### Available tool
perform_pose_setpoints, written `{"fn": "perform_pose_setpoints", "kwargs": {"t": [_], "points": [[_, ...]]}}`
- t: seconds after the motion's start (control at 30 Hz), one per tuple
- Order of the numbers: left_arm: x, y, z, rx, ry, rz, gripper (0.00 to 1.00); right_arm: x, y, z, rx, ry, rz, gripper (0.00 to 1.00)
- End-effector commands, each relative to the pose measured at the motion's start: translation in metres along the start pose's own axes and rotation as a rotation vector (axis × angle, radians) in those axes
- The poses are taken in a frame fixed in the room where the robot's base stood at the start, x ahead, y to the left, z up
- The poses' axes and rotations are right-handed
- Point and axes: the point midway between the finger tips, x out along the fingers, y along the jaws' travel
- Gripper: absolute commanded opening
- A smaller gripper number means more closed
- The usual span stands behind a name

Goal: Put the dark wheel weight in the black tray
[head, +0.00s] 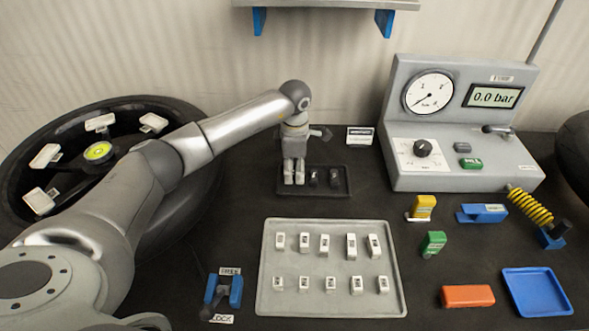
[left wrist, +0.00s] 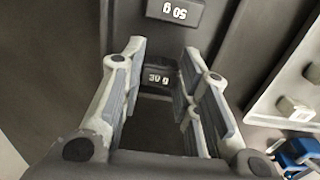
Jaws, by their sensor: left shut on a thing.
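My left gripper (head: 294,180) points down over the left part of the black tray (head: 343,168). In the left wrist view its fingers (left wrist: 160,85) are shut on a small dark weight marked 30 g (left wrist: 157,78). The head view hides this weight behind the fingers, and I cannot tell whether it touches the tray floor. Two dark weights sit in the tray to the right of the gripper, one nearer (head: 313,177) and one farther (head: 334,179). A larger dark weight marked 50 g (left wrist: 175,12) shows past the fingertips. My right gripper is not in view.
A grey tray (head: 330,262) with several pale weights lies in front. A wheel (head: 185,215) stands at left under my arm. A gauge station (head: 460,178) stands at back right. A blue lock piece (head: 222,291), an orange block (head: 468,296) and a blue tray (head: 536,292) lie near the front.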

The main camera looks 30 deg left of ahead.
Motion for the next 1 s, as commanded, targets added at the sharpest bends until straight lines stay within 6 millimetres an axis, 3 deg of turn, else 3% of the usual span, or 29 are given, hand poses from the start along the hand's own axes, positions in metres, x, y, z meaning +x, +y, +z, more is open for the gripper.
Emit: {"fn": "perform_pose_setpoints", "kwargs": {"t": [0.1, 0.13, 0.3, 0.67, 1.0], "points": [[0.0, 0.0, 0.0, 0.0, 0.0, 0.0, 0.13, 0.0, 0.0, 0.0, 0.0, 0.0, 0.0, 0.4], [0.0, 0.0, 0.0, 0.0, 0.0, 0.0, 0.32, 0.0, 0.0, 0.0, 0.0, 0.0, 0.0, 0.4], [0.0, 0.0, 0.0, 0.0, 0.0, 0.0, 0.54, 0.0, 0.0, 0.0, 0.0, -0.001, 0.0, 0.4], [-0.001, 0.0, 0.0, 0.0, 0.0, 0.0, 0.55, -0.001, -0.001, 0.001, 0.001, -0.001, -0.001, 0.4], [-0.02, 0.001, 0.0, 0.0, 0.0, 0.002, 0.55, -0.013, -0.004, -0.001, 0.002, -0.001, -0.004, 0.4]]}}
